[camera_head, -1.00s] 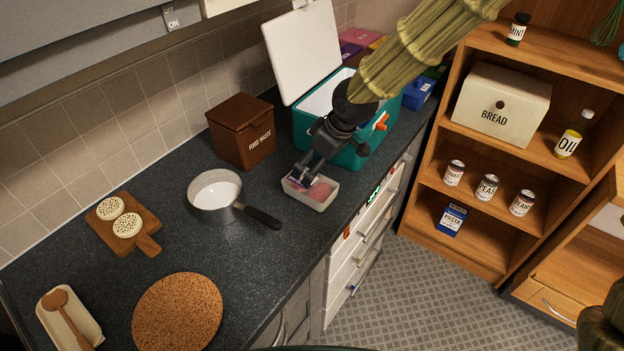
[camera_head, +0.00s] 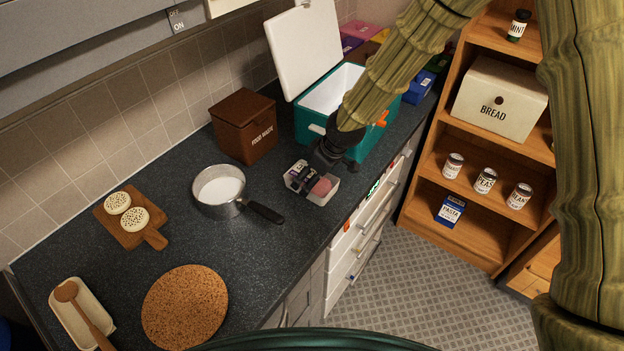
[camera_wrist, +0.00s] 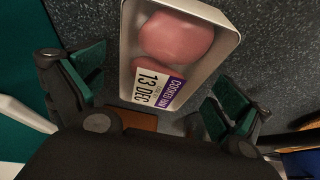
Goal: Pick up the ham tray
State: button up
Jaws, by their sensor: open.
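The ham tray (camera_head: 323,202) is a small pale tray of pink ham on the dark worktop, in front of the teal cool box. In the wrist view the tray (camera_wrist: 224,48) shows pink ham and a white and purple label reading "COOKED HAM" and "13 DEC". My gripper (camera_head: 312,178) is over the tray in the head view and partly covers it. In the wrist view my gripper (camera_wrist: 160,86) is open, with one green-padded finger on each side of the tray's label end. Visible gaps separate both pads from the tray.
The open teal cool box (camera_head: 309,130) stands close behind the tray. A brown food waste bin (camera_head: 243,128) and a saucepan (camera_head: 219,190) stand to the left. The worktop's front edge and drawers (camera_head: 362,232) lie to the right.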

jog(key=shift+w+a+f, duration=0.1)
jog(key=shift+a+f, duration=0.15)
jog(key=shift+f, duration=0.4)
jog(key=c, duration=1.3)
jog(key=shift+r, duration=0.1)
